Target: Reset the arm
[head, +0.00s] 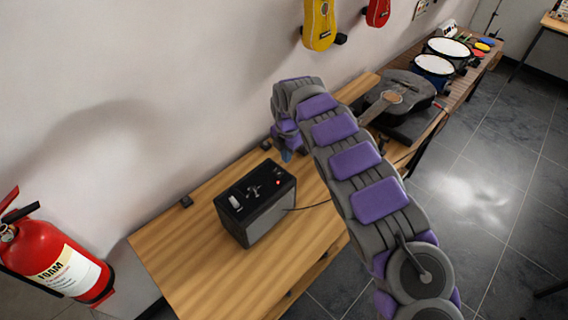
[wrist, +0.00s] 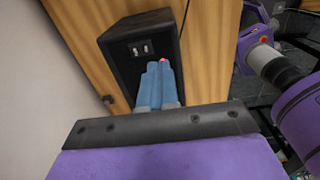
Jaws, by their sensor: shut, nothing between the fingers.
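My arm reaches out over the wooden bench in the head view, with purple pads along its links. My gripper (head: 285,154) hangs at its far end, above the bench and behind the black amplifier. In the wrist view my gripper (wrist: 160,68) shows its two blue fingers side by side, shut and empty. In that view the fingertips overlap the black amplifier (wrist: 128,45); I cannot tell the gap between them. In the head view the amplifier (head: 262,215) stands upright with a small red light on top, apart from the fingers.
The wooden bench (head: 185,262) runs along the wall. A red fire extinguisher (head: 60,262) is at the left. A dark guitar (head: 405,90) and drums (head: 434,66) lie farther along. A yellow ukulele (head: 319,22) hangs on the wall.

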